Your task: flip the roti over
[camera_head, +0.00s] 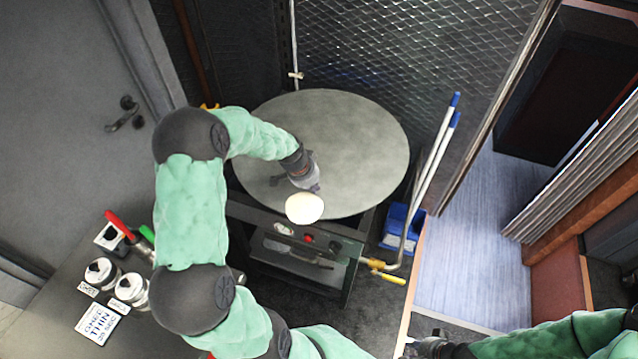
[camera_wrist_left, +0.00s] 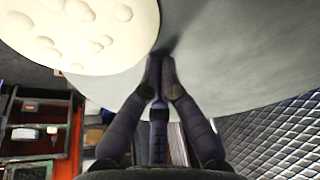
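The roti (camera_head: 304,208) is a pale round disc at the front edge of the big round grey griddle (camera_head: 350,135), partly past its rim. In the left wrist view the roti (camera_wrist_left: 85,30) shows a blistered face at the upper left and overlaps the griddle's edge. My left gripper (camera_head: 308,187) is just behind the roti. In the left wrist view its fingertips (camera_wrist_left: 161,62) are drawn nearly together right beside the roti's edge. I see no roti between them, though contact is hard to judge. My right gripper (camera_head: 425,347) is low in the picture, far from the griddle, its fingers unclear.
Two long white rods with blue ends (camera_head: 436,165) lean right of the griddle near a blue bin (camera_head: 398,222). A counter at the left holds metal canisters (camera_head: 131,287), a label card (camera_head: 97,322) and a red-handled tool (camera_head: 118,224). A mesh wall stands behind.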

